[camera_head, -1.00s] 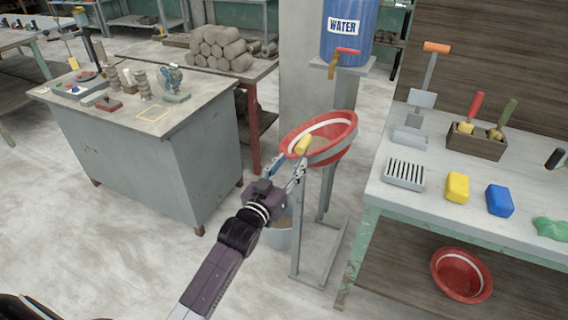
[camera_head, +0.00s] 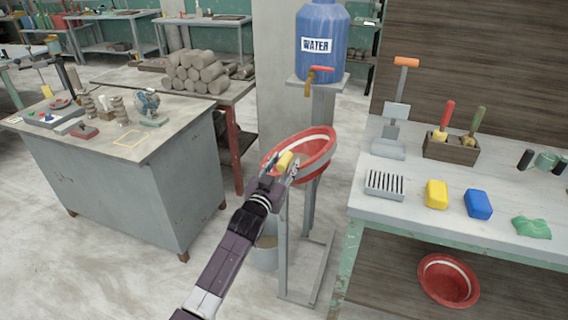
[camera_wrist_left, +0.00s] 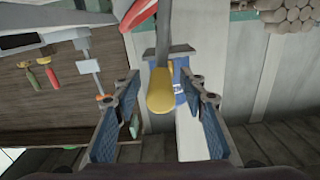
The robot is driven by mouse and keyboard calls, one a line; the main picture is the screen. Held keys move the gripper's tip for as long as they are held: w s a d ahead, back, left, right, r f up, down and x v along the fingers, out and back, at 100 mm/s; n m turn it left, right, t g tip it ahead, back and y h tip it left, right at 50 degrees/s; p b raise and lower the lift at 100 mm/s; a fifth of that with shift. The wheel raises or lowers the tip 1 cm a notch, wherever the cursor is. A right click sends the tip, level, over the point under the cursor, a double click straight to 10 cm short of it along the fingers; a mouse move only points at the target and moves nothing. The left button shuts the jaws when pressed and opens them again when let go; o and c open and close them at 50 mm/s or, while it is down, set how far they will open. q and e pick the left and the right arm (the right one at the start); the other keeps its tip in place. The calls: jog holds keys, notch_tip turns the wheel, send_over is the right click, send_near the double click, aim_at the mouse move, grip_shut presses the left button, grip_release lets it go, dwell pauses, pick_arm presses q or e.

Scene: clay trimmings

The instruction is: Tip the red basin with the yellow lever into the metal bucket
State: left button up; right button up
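The red basin (camera_head: 318,146) with a white band sits tilted on a grey metal stand, its left side lower. Its yellow lever (camera_head: 286,159) sticks out at the near left. My left gripper (camera_head: 280,168) is at the lever. In the left wrist view the yellow lever (camera_wrist_left: 160,92) lies between the two widely spread fingers of my left gripper (camera_wrist_left: 158,112), with gaps on both sides. The metal bucket (camera_head: 265,256) stands on the floor below the basin, partly hidden by my left arm. My right gripper is not in view.
A blue water container (camera_head: 322,40) with a red tap stands behind the basin. At right is a workbench (camera_head: 400,205) with a yellow block (camera_head: 436,194) and a blue block (camera_head: 478,203). Another red basin (camera_head: 447,281) is under it. A grey cabinet (camera_head: 140,190) stands left.

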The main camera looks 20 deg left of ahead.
pick_arm(q)
jog(key=shift+c, duration=0.6)
grip_shut()
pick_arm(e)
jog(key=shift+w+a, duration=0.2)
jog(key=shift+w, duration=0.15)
pick_arm(q)
jog(key=shift+a+r, duration=0.1)
jog(key=shift+a, duration=0.1)
jog(key=a+n+p, duration=0.1)
jog(key=a+n, duration=0.4)
jog(key=a, duration=0.2)
jog(key=shift+w+f, duration=0.15)
jog(key=shift+f, duration=0.05)
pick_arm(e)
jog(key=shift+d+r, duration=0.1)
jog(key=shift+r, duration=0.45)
